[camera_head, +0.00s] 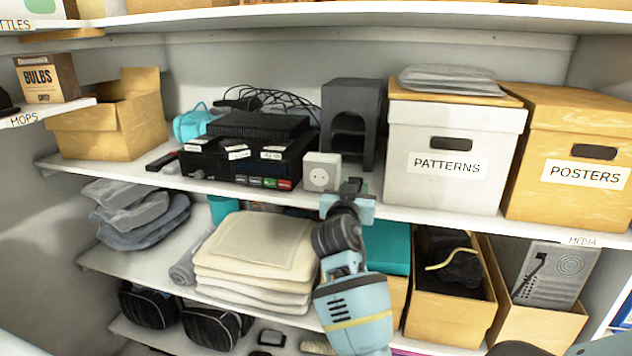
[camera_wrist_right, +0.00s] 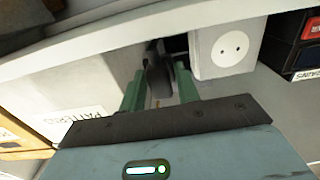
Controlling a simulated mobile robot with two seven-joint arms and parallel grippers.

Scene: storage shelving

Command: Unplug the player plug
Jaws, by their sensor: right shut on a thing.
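The white socket box (camera_head: 322,172) stands near the front edge of the middle shelf. Its front face shows two bare holes with nothing in them, and it also shows in the right wrist view (camera_wrist_right: 226,47). My right gripper (camera_head: 353,188) is just right of the box. In the right wrist view its green fingers (camera_wrist_right: 157,86) are shut on a dark plug (camera_wrist_right: 158,72), which is beside the socket and apart from its face. The black player units (camera_head: 240,150) with small white labels are stacked left of the box. My left gripper is out of view.
A dark grey speaker-like box (camera_head: 352,118) stands behind the socket. The white PATTERNS box (camera_head: 445,150) is close on the right. Black cables (camera_head: 270,97) lie behind the players. The shelf edge (camera_head: 430,217) runs below my gripper; folded cloths (camera_head: 255,255) lie underneath.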

